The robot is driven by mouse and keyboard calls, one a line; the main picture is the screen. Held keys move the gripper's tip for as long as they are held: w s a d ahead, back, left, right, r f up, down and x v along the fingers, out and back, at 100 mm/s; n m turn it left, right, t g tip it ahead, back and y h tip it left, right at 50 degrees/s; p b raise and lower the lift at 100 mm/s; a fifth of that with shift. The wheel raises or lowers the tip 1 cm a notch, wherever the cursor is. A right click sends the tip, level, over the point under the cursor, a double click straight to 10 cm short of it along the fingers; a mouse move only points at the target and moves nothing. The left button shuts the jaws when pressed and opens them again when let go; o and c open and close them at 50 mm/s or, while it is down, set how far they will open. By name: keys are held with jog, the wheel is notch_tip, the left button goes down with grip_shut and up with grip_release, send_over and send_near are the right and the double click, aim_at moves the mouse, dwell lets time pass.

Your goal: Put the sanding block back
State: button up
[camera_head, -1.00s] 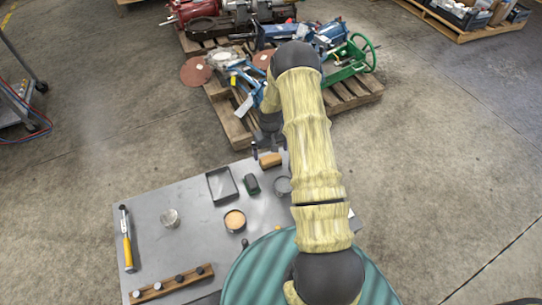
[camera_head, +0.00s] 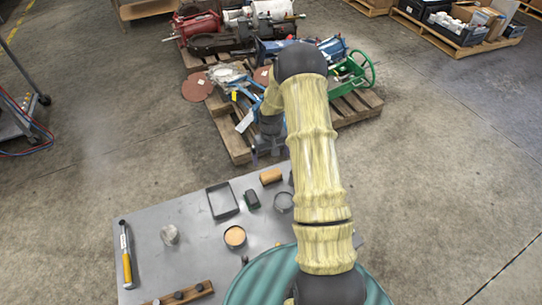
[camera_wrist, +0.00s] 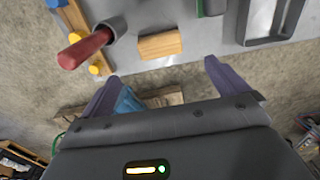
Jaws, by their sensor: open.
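A tan wooden block (camera_head: 271,176), which looks like the sanding block, lies on the grey table (camera_head: 190,250) near its far edge. In the wrist view the block (camera_wrist: 160,45) lies flat with its long side roughly along the table edge. My gripper (camera_wrist: 161,70) is open and empty, its two purple-grey fingers apart, with the block beyond the fingertips and not between them. In the head view my gripper (camera_head: 267,151) is just past the table's far edge, partly hidden by my arm. A shallow dark-rimmed tray (camera_head: 208,203) stands left of the block; it appears empty.
A red-handled tool (camera_wrist: 85,50) shows in the wrist view. A loaded pallet (camera_head: 236,145) stands beyond.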

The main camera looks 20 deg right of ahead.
jog(key=s+a+r+t, duration=0.1)
jog(key=s+a+r, duration=0.4)
jog(key=s+r, duration=0.6)
jog(key=s+a+r+t, duration=0.1)
jog(key=s+a+r, duration=0.5)
jog(key=s+r, duration=0.5)
jog(key=shift+a+r+t, duration=0.2)
jog(key=shift+r+t, duration=0.1)
jog(key=shift+r, duration=0.05)
